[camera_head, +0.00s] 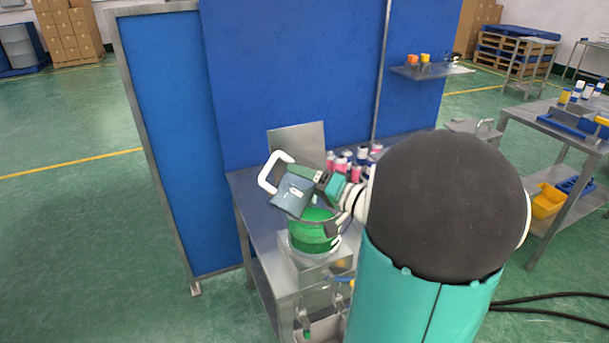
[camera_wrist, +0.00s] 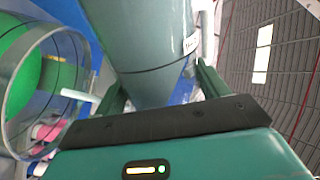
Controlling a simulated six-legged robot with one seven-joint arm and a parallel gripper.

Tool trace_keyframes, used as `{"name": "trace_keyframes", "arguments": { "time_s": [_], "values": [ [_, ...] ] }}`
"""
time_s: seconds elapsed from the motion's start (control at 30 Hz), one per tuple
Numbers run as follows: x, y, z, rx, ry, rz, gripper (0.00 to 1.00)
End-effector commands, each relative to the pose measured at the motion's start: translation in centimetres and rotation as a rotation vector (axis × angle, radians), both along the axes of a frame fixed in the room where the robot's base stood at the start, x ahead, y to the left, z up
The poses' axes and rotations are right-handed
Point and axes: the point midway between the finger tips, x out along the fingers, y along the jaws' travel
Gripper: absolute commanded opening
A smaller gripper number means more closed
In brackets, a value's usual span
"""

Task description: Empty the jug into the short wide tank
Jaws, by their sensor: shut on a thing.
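The jug (camera_head: 292,196), a grey-blue see-through vessel with a white handle (camera_head: 270,172), is tilted above the short wide tank. My gripper (camera_head: 328,186) is shut on the jug. In the wrist view the jug (camera_wrist: 150,45) sits between both fingers of my gripper (camera_wrist: 160,88). The short wide tank (camera_head: 316,250) is clear and round, with green inside, and stands on a metal stand below the jug. In the wrist view the clear rim of the tank (camera_wrist: 8,128) shows at the left. I cannot make out a stream or the jug's fill level.
Several pink and white bottles (camera_head: 357,160) stand on the bench (camera_head: 255,200) behind the tank. An upright grey plate (camera_head: 296,136) stands behind the jug. Blue panels (camera_head: 290,70) close off the back. A side table (camera_head: 560,125) with bottles and trays stands at right.

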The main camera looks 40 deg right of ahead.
Motion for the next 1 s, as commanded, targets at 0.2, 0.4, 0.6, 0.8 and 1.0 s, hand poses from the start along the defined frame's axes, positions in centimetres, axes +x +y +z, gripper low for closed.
{"name": "trace_keyframes", "arguments": {
  "time_s": [0.2, 0.4, 0.6, 0.8, 1.0],
  "values": [
    [0.2, -0.4, -0.9, 0.158, 0.040, 0.001, 0.24],
    [0.3, -1.0, -1.8, 0.317, 0.083, 0.001, 0.24],
    [0.5, -1.6, -2.6, 0.472, 0.126, 0.001, 0.24],
    [0.7, -2.4, -2.7, 0.635, 0.169, 0.002, 0.24],
    [0.9, -3.1, -2.4, 0.774, 0.206, 0.000, 0.24]
  ]
}}
